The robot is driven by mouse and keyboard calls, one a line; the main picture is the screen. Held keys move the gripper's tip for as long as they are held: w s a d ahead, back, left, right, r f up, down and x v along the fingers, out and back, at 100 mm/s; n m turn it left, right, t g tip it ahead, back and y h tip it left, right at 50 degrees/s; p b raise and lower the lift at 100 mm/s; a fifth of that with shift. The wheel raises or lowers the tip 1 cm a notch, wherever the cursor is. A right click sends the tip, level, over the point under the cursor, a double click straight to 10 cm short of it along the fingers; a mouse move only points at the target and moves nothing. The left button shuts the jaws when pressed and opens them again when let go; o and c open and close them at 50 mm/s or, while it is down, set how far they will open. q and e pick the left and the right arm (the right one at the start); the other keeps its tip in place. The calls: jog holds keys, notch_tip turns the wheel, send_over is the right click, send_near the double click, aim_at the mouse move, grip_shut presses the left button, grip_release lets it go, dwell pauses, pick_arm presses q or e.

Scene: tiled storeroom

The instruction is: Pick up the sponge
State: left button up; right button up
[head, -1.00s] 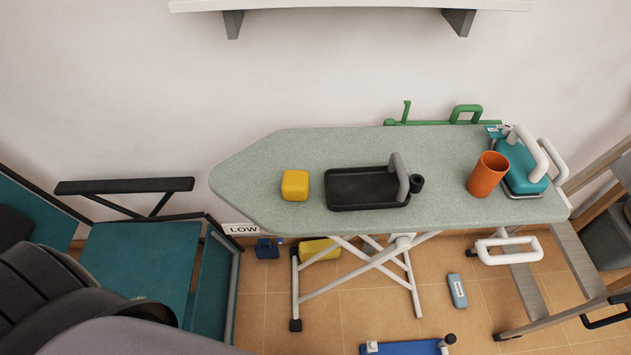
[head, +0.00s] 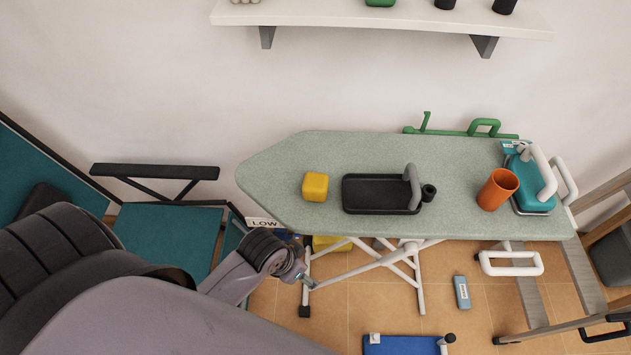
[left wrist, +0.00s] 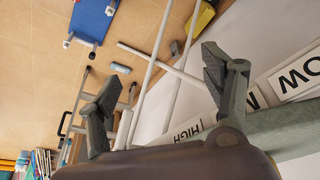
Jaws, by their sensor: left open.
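A yellow rounded block (head: 315,187), which looks like the sponge, sits on the left part of the grey-green ironing board (head: 300,150) in the head view. My left arm reaches in from the lower left, and its end is in front of the board's near edge, below and left of the block. In the left wrist view my left gripper (left wrist: 162,68) is open, its two fingers wide apart with nothing between them. The yellow block on the board cannot be made out in that view. My right gripper is not in view.
A black tray (head: 380,209) with a grey handle lies right of the block. A teal chair (head: 170,240) is at the left. A white shelf (head: 390,16) is above.

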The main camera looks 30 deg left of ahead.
pick_arm(q)
notch_tip(320, 180, up, 7)
jog(key=m, duration=0.1)
jog(key=m+g+h+p, duration=0.1)
jog(key=m+g+h, duration=0.15)
jog(key=m, duration=0.65)
send_near(314, 181)
jog(key=shift+t+h, duration=0.35)
jog(key=p+x, duration=0.2)
jog(key=x, duration=0.3)
jog(key=shift+d+f+p, duration=0.15)
jog(key=shift+d+p, duration=0.05)
jog(key=shift+p, duration=0.1)
jog(key=shift+d+f+p, duration=0.1)
jog(key=shift+f+p, duration=0.2)
jog(key=shift+f, duration=0.3)
jog(key=x, duration=0.2)
jog(key=p+x, duration=0.1)
jog(key=shift+a+f, duration=0.2)
jog(key=shift+f, duration=0.15)
jog(key=shift+d+f, duration=0.15)
jog(key=shift+f, duration=0.2)
